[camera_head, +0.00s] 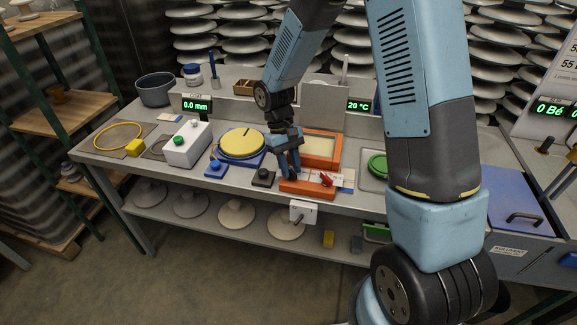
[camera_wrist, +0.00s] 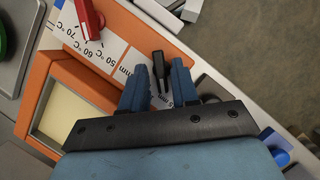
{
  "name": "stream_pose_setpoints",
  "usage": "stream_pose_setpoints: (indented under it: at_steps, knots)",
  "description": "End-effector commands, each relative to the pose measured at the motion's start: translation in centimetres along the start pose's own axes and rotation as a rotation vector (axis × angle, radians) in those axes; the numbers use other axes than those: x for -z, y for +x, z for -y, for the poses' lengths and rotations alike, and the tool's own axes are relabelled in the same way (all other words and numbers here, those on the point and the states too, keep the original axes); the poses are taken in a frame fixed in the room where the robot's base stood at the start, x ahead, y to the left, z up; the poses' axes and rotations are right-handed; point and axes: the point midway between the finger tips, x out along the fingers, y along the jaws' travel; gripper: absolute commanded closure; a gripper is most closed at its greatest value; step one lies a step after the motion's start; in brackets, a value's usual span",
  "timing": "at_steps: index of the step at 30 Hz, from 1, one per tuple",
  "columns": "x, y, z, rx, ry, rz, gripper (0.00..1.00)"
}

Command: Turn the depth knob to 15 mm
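The depth knob (camera_wrist: 159,70) is a narrow black pointer knob beside a white scale marked in mm on the orange panel (camera_head: 309,188). My gripper (camera_head: 289,172) is low over the left part of that panel and hides the knob in the head view. In the wrist view my gripper (camera_wrist: 158,77) is open, with one blue finger on each side of the knob and a gap visible on both sides. Whether the fingertips reach down to the knob's height I cannot tell. The mm display (camera_head: 196,105) reads 0.0 mm.
A red knob (camera_head: 326,180) with a °C scale is on the same panel. The other display (camera_head: 358,106) reads 20 °C. An orange-framed tray (camera_head: 334,136) stands behind the panel, a black block (camera_head: 263,178) to its left. A round yellow plate (camera_head: 241,142) stands farther left.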

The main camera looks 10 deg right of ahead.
Motion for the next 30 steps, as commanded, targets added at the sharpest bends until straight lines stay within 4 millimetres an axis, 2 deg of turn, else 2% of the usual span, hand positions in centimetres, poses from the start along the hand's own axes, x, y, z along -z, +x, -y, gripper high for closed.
stream_pose_setpoints:
  at_steps: [3, 10, 14, 30]
  knots:
    - [0.0, 0.0, 0.0, 0.0, 0.0, 0.001, 0.62]
    - [0.0, -0.1, 0.0, 0.0, 0.001, 0.001, 0.62]
    - [0.1, -0.9, 0.0, 0.0, 0.001, -0.002, 0.62]
    - [0.2, -10.8, 0.0, 0.001, 0.001, -0.002, 0.62]
